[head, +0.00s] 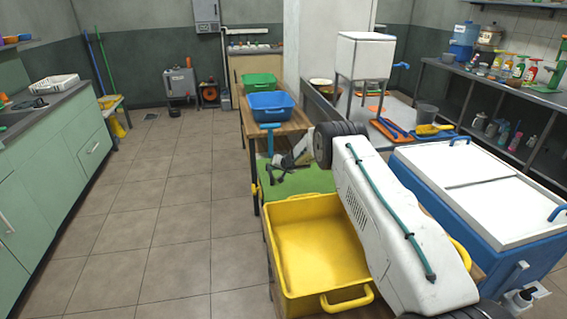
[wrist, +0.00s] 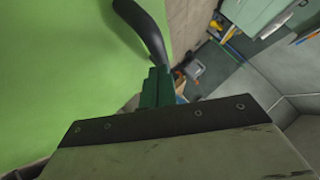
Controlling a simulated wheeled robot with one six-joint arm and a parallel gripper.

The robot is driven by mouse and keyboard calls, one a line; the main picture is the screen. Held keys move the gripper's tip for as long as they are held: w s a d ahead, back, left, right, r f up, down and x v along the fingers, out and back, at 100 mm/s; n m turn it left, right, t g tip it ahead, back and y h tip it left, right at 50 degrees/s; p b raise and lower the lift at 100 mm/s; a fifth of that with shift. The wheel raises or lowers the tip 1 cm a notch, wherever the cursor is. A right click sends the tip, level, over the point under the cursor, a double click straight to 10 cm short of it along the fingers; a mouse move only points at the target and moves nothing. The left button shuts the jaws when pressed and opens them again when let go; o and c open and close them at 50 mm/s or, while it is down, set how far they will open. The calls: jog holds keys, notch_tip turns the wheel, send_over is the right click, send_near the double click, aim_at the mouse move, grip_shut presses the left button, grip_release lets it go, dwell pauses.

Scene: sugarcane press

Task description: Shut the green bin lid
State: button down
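A flat bright green surface (head: 308,182), which looks like the green bin lid, shows in the head view just behind the yellow tub, partly covered by my arm. I cannot tell its hinge or how far it stands open. A large smooth green surface (wrist: 50,70) fills the left of the wrist view. My gripper (head: 280,170) is over the left part of the green surface in the head view, with dark finger parts showing. In the wrist view a dark curved finger (wrist: 145,30) is in front of or beside the green; contact is unclear. I see nothing held.
A yellow tub (head: 318,248) stands in front of the green surface, close to my arm. A blue tub (head: 271,106) and a green tub (head: 259,81) sit on the wooden table behind. A white-lidded blue cooler (head: 480,185) is at right. The tiled floor (head: 170,200) at left is clear.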

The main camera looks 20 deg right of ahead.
jog(key=d+r, duration=0.2)
jog(key=r, duration=0.1)
jog(key=shift+r, duration=0.15)
jog(key=v, duration=1)
jog(key=shift+d, duration=0.2)
